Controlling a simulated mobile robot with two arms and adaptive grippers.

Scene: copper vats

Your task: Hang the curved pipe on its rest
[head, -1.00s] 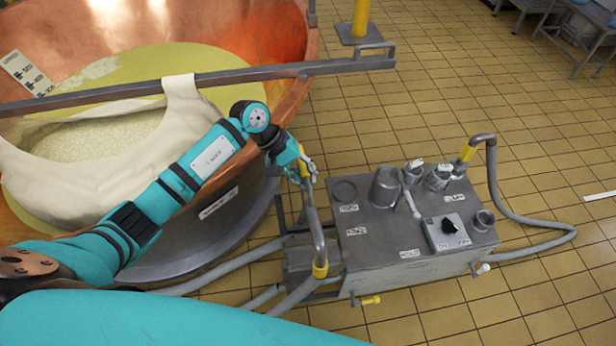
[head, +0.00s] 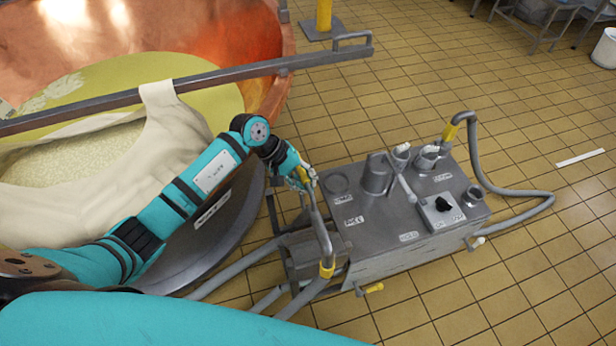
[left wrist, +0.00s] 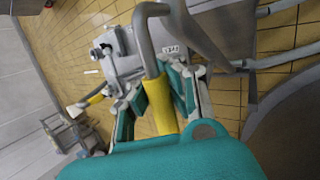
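The curved pipe (head: 319,228) is a bent grey metal tube with a yellow sleeve near its upper end and a yellow collar lower down, where a grey hose joins. It stands beside the left end of the grey machine box. My left gripper (head: 303,178) is at its upper end. In the left wrist view the fingers (left wrist: 158,92) lie on both sides of the yellow sleeve (left wrist: 162,106), closed around it, and the grey bend (left wrist: 146,40) rises beyond. I cannot tell which part is the rest. My right gripper is not in view.
The machine box (head: 390,216) carries several fittings and a switch. A grey hose (head: 500,198) loops at its right. The copper vat (head: 230,40) with cloth and a metal bar (head: 210,76) stands at left. Tiled floor (head: 520,95) is free at right.

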